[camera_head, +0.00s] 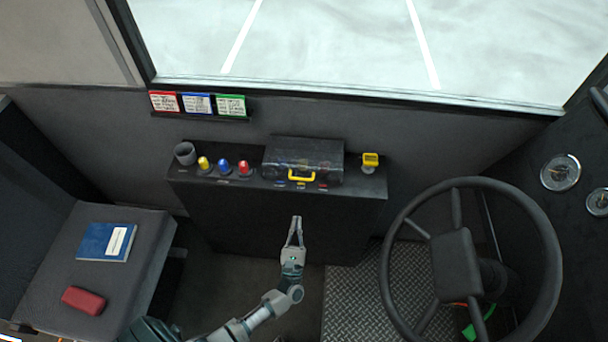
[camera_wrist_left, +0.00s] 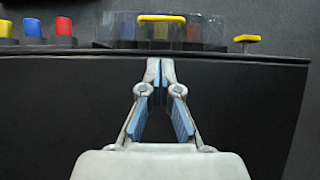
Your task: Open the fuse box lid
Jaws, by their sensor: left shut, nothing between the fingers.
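The fuse box (camera_head: 303,158) stands on the dark console (camera_head: 280,212) in the head view. Its clear dark lid is down, and a yellow handle (camera_head: 302,177) is on its front. In the left wrist view the yellow handle (camera_wrist_left: 161,18) shows at the top, straight beyond the fingertips. My left gripper (camera_head: 297,220) is in front of the console, below and nearer than the handle, and apart from it. Its fingertips are together with nothing between them, as the left wrist view (camera_wrist_left: 160,65) also shows. My right gripper is not in view.
The steering wheel (camera_head: 470,265) is at the right. A seat (camera_head: 130,260) with a blue book (camera_head: 106,242) is at the left.

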